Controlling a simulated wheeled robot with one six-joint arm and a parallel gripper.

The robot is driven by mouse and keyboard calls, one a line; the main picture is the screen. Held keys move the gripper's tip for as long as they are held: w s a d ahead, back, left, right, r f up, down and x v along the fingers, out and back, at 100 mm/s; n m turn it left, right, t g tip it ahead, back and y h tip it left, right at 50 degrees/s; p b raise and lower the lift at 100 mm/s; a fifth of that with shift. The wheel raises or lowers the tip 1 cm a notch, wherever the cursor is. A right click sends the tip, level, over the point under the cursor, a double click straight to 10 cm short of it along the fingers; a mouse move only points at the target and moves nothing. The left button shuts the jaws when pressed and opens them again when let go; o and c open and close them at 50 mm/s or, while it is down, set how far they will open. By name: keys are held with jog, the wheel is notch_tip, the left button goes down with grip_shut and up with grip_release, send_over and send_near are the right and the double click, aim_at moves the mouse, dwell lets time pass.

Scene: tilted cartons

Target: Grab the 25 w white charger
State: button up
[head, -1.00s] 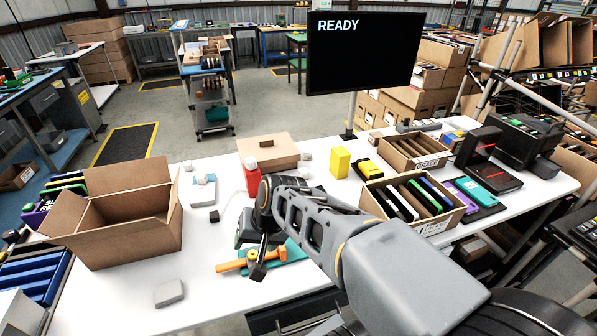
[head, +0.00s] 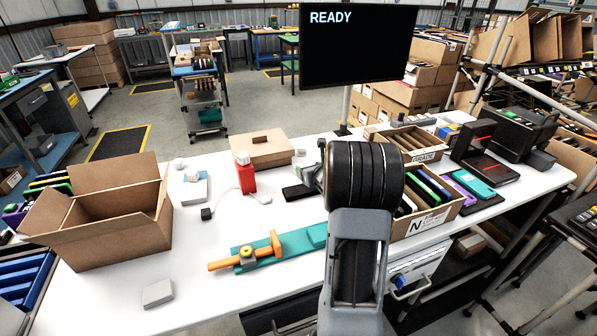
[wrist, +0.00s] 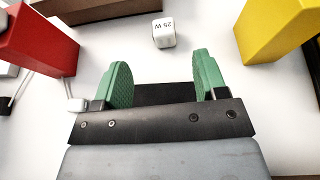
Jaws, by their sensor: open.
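The white charger (wrist: 164,32), a small cube marked "25 W", lies on the white table in the wrist view. It is ahead of my gripper (wrist: 163,76), roughly centred between the two green fingertips and apart from them. My gripper is open with nothing between its fingers. In the head view a small white block (head: 300,152), which looks like the same charger, lies just right of the closed brown carton. My arm covers much of the table's middle there, and the fingers are hard to make out.
A red block (wrist: 40,42) stands left of the gripper and a yellow block (wrist: 280,30) stands right. A brown carton (wrist: 95,8) is behind the charger. An open carton (head: 110,220) stands at the table's left. A teal strip with an orange tool (head: 245,257) lies near the front.

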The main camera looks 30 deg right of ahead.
aim_at(297, 164)
jog(key=x, duration=0.7)
jog(key=shift+w+f+p, duration=0.15)
jog(key=shift+w+p, duration=0.05)
jog(key=shift+p, duration=0.1)
jog(key=shift+p+x, duration=0.7)
jog(key=shift+x, duration=1.9)
jog(key=shift+d+f, duration=0.1)
jog(key=shift+d, duration=0.05)
jog(key=shift+c, duration=0.5)
jog(key=shift+s, duration=0.1)
jog(key=c, duration=0.9)
